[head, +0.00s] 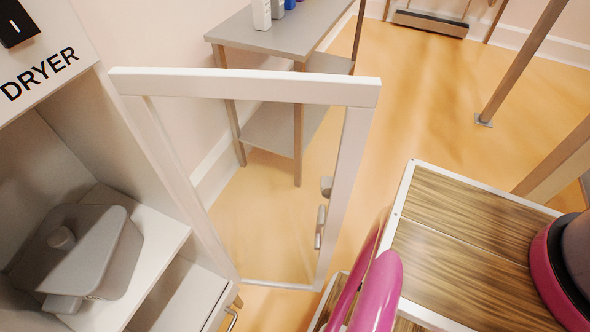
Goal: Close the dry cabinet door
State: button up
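The dry cabinet (85,88), with the word DRYER on its top panel, stands at the left with its front open. Its door (245,88) is a white frame around a clear pane. It stands wide open, swung out from the cabinet across the middle of the view. A small metal handle (320,228) is on the door's free edge, at the right. Pink rounded parts, apparently of my arm, show at the bottom, right of the door. I cannot tell whether they touch the door. My gripper's fingertips are not visible.
A grey lidded container (75,250) sits on a shelf inside the cabinet. A grey side table (280,35) with small bottles stands behind the door against the wall. A wood-topped surface with a white edge fills the lower right. Open floor (420,110) lies beyond.

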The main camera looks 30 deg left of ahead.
aim_at(135, 86)
jog(key=i, duration=0.95)
jog(key=i+u, duration=0.1)
jog(key=i, duration=0.8)
jog(key=u, duration=0.5)
jog(key=i+l+u, duration=0.1)
jog(key=u, duration=0.85)
jog(key=l+u, duration=0.15)
jog(key=u, duration=2.9)
jog(key=k+l+z, duration=0.1)
jog(key=l+z, duration=0.4)
jog(key=z, duration=0.2)
jog(key=k, duration=0.05)
